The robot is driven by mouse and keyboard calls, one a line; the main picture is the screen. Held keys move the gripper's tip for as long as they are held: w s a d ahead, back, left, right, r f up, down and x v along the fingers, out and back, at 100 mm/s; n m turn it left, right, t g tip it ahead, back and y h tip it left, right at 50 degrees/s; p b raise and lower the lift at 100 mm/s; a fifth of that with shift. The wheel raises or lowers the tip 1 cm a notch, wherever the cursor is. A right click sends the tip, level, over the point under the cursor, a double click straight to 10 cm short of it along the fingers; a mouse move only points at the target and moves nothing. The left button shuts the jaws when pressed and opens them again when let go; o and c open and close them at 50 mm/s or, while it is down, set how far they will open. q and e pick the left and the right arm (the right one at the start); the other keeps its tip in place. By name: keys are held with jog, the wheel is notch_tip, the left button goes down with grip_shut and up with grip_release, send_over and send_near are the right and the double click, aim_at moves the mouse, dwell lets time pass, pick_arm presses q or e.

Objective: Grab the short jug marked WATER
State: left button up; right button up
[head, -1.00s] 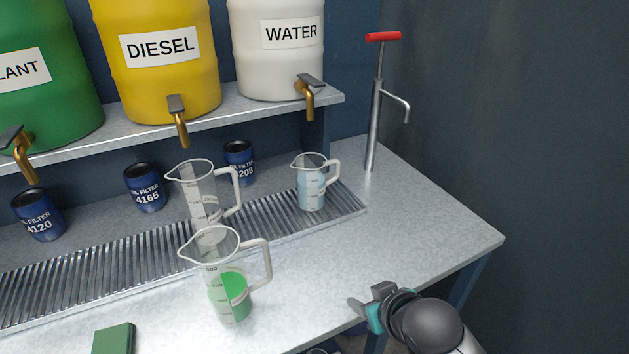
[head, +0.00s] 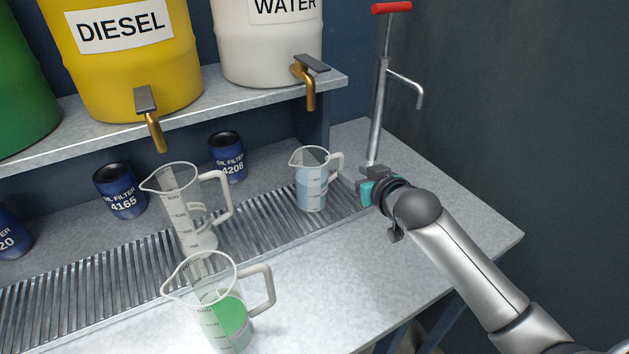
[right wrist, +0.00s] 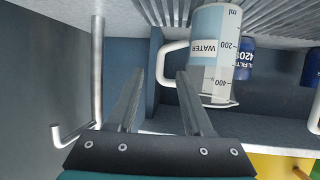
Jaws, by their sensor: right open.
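The short jug marked WATER (head: 311,185) stands upright on the slatted drain grate and holds pale blue liquid. Its handle points right, toward my right gripper (head: 360,180). In the right wrist view the jug (right wrist: 212,50) appears upside down, with its WATER label readable. There my right gripper (right wrist: 160,75) is open and empty, with the jug's white handle (right wrist: 170,62) just beyond and between the fingertips. I cannot tell whether the fingers touch it. My left gripper is not in view.
A tall clear jug (head: 184,215) and a jug with green liquid (head: 228,318) stand to the left. A hand pump (head: 379,120) with a red handle stands close behind my gripper. Oil filter cans (head: 228,158) line the back. The counter's right front (head: 440,225) is clear.

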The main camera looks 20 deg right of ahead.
aim_at(342, 167)
jog(key=b+x, duration=0.1)
jog(key=x, duration=0.4)
jog(key=shift+f, duration=0.1)
jog(key=shift+w+f, duration=0.2)
jog(key=shift+w, duration=0.4)
jog(key=b+x, duration=0.1)
jog(key=x, duration=0.1)
jog(key=b+x, duration=0.1)
jog(key=x, duration=0.1)
jog(key=shift+f, duration=0.35)
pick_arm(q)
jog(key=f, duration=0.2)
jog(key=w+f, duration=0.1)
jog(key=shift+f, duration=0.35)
pick_arm(e)
jog(key=shift+w+f, duration=0.1)
jog(key=shift+w, duration=0.3)
grip_shut()
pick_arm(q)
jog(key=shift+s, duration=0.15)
pick_arm(e)
jog(key=shift+s+a+f, duration=0.1)
jog(key=shift+s+f, duration=0.05)
jog(key=shift+f, duration=0.15)
jog(key=shift+r, duration=0.1)
